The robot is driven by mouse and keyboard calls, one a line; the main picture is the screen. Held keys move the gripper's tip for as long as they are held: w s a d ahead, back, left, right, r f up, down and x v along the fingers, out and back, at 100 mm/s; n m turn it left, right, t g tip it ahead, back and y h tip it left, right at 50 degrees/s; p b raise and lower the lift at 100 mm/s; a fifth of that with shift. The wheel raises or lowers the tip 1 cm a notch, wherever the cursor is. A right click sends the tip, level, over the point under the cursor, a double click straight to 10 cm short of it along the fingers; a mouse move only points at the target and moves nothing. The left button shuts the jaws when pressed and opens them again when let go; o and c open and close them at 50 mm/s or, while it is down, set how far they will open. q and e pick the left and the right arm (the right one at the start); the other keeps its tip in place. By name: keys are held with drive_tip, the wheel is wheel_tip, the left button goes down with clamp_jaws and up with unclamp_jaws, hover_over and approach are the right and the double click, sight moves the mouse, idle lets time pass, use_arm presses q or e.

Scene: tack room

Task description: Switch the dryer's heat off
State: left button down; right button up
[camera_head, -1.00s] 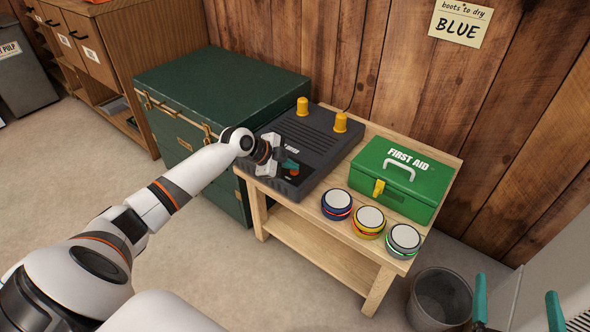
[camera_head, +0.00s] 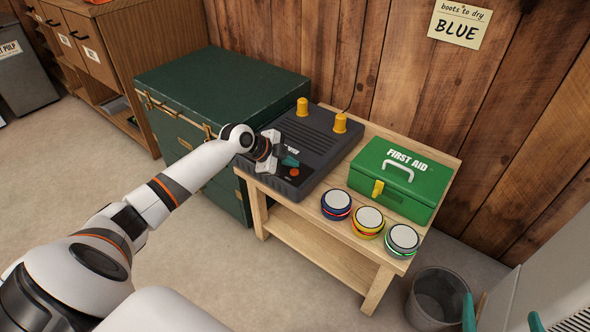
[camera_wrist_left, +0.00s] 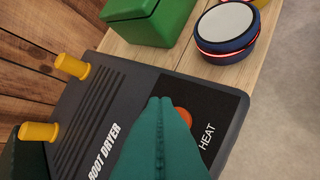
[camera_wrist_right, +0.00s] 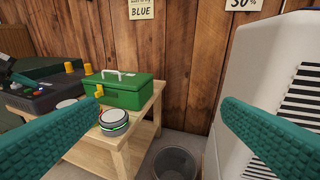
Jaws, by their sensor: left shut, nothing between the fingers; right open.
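The dark grey boot dryer (camera_head: 318,137) lies on the wooden bench, with two yellow pegs (camera_head: 340,122) on it. Its black panel carries an orange-red round control (camera_head: 294,172), beside the word HEAT in the left wrist view (camera_wrist_left: 206,137). My left gripper (camera_head: 291,161) is shut and empty, its teal fingertips over the panel close to this control. In the left wrist view the fingers (camera_wrist_left: 160,102) partly cover the control (camera_wrist_left: 185,116); I cannot tell whether they touch it. My right gripper (camera_wrist_right: 163,112) is open and empty, well away to the right of the dryer.
A green first aid box (camera_head: 405,175) and three round white-topped buttons (camera_head: 369,217) share the bench (camera_head: 330,225). A dark green chest (camera_head: 215,85) stands left of the dryer. A grey bin (camera_head: 438,297) is on the floor at right. A note (camera_head: 460,22) reads "boots to dry BLUE".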

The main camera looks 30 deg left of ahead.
use_arm(q)
drive_tip(key=shift+r, duration=0.25)
wheel_tip(320, 180, up, 2)
drive_tip(key=shift+r+p, duration=0.15)
drive_tip(key=shift+p, duration=0.9)
drive_tip(key=shift+r+p, duration=0.35)
drive_tip(key=shift+r, duration=0.1)
drive_tip(key=shift+r+p, duration=0.6)
drive_tip(key=shift+r, duration=0.15)
use_arm(e)
drive_tip(key=s+d+f+g+h, duration=0.3)
drive_tip(key=s+d+f+g, duration=0.2)
drive_tip(key=s+f+g, duration=0.5)
drive_tip(key=s+g, duration=0.1)
drive_tip(key=s, duration=0.2)
drive_tip(key=shift+m, duration=0.3)
drive_tip(key=shift+d, duration=0.1)
